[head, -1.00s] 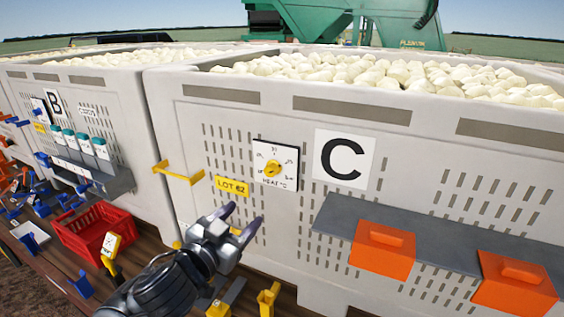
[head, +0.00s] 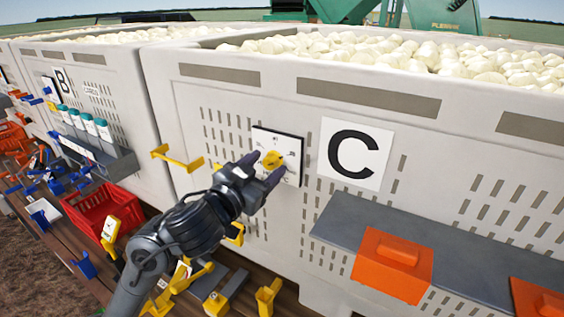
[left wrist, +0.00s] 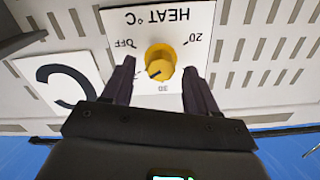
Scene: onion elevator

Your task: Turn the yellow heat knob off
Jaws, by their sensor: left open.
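The yellow heat knob (head: 272,159) sits on a white dial plate (head: 291,146) on the wall of bin C. In the left wrist view the knob (left wrist: 160,60) shows upside down, with OFF, 20 and 30 printed around it. Its dark mark points down-left in that view, on the side between 30 and OFF. My left gripper (head: 266,167) is open at the dial. In the left wrist view its fingers (left wrist: 159,68) stand one on each side of the knob, with a gap showing on both sides. My right gripper is not in view.
An orange box (head: 392,266) sits on a grey shelf (head: 350,222) right of the dial. A yellow bracket (head: 178,158) sticks out to the left. A red crate (head: 98,210) stands lower left. The bin wall around the dial is flat.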

